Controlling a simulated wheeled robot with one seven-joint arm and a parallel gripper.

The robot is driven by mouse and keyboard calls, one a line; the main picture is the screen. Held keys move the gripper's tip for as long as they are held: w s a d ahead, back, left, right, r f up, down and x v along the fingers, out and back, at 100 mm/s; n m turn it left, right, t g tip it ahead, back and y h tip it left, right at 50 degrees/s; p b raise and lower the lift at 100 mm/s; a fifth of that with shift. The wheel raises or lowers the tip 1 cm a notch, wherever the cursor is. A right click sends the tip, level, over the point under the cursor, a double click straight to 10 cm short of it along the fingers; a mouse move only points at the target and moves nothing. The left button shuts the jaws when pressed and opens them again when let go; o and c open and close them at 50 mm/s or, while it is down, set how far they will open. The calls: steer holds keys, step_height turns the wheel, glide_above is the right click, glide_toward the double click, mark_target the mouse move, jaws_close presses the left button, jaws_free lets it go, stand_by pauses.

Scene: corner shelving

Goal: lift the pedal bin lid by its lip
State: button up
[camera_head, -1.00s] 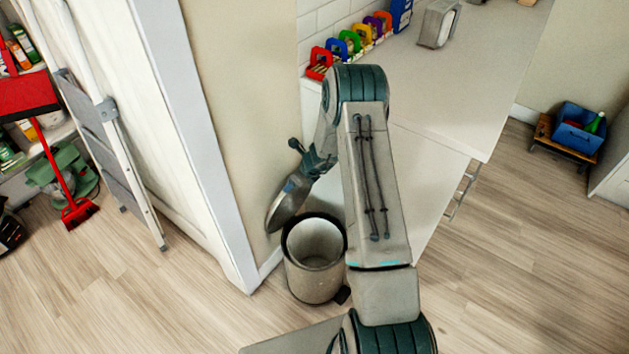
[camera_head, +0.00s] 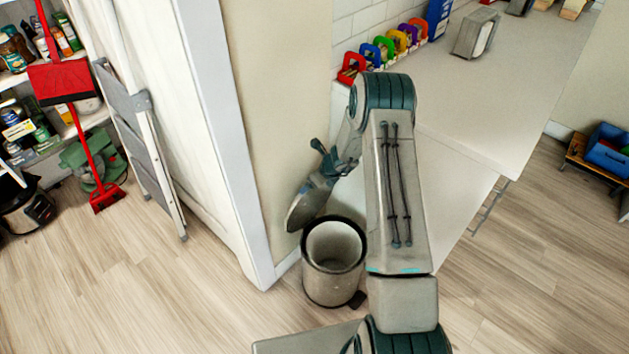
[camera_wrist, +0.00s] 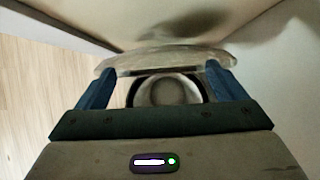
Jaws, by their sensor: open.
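The pedal bin (camera_head: 333,280) is a grey cylinder with a dark rim, standing on the floor beside the wall's end. Its top is open and the inside shows. Its lid (camera_head: 306,208) is raised and steeply tilted at the bin's back left, close to the wall. My gripper (camera_head: 322,180) is at the upper part of the lid, with its fingertips partly hidden. In the wrist view the blue fingers of my gripper (camera_wrist: 160,70) are spread wide apart, reaching to the pale lid edge (camera_wrist: 165,58). The bin's round opening (camera_wrist: 165,93) shows between them. Contact with the lid is unclear.
The beige wall (camera_head: 265,120) is close at the left of the lid. A white counter (camera_head: 500,90) stands to the right behind my arm. A stepladder (camera_head: 150,150) and a red broom (camera_head: 90,150) are at the left. The floor in front is clear.

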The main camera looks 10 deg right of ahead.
steer(key=shift+d+r, duration=0.1)
steer(key=v, duration=1.3)
steer(key=shift+s+r, duration=0.2)
steer(key=shift+r, duration=0.05)
steer(key=s+a+r+n+g, duration=0.1)
steer(key=s+a+r+n, duration=0.3)
steer(key=s+r+n, duration=0.3)
steer(key=s+a+r+n, duration=0.45)
steer(key=r+n, duration=0.25)
steer(key=r, duration=0.3)
steer(key=s+d+r+n+h, duration=0.1)
steer(key=s+r+n, duration=0.2)
steer(key=s+n, duration=0.4)
steer(key=s+d+r+n+g+h, duration=0.1)
steer(key=s+r+n+h, duration=0.1)
steer(key=s+n, duration=0.5)
steer(key=s+r, duration=0.1)
steer(key=s, duration=0.5)
steer(key=shift+d+r+n+h, duration=0.3)
steer(key=shift+d+r, duration=0.05)
steer(key=shift+d, duration=0.05)
